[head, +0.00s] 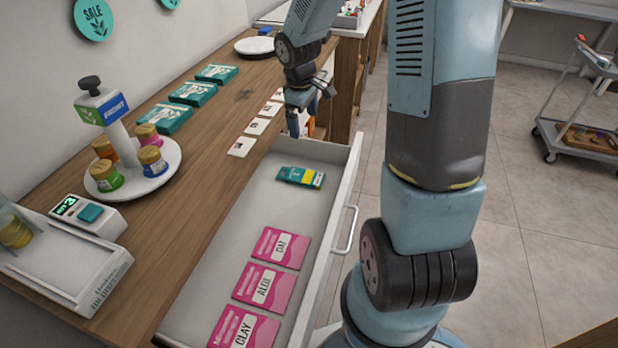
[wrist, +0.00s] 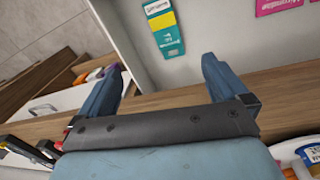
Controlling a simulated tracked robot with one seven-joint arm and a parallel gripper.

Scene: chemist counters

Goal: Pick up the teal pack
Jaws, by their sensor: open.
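A teal pack with a yellow band and a white end (head: 301,177) lies flat in the far part of the open drawer (head: 228,234). It also shows in the wrist view (wrist: 166,32), ahead of the fingers and apart from them. My gripper (head: 311,108) is open and empty, above the counter and drawer edge beyond the pack. In the wrist view, its two fingers (wrist: 162,72) are spread wide with nothing between them. Several larger teal boxes (head: 193,94) lie on the counter top in a row.
Pink packs (head: 263,289) lie in the near part of the drawer, clear of the teal pack. White cards (head: 257,127) line the counter edge. A round stand with jars (head: 160,172) is at left. The drawer's front wall (head: 335,220) stands beside the pack.

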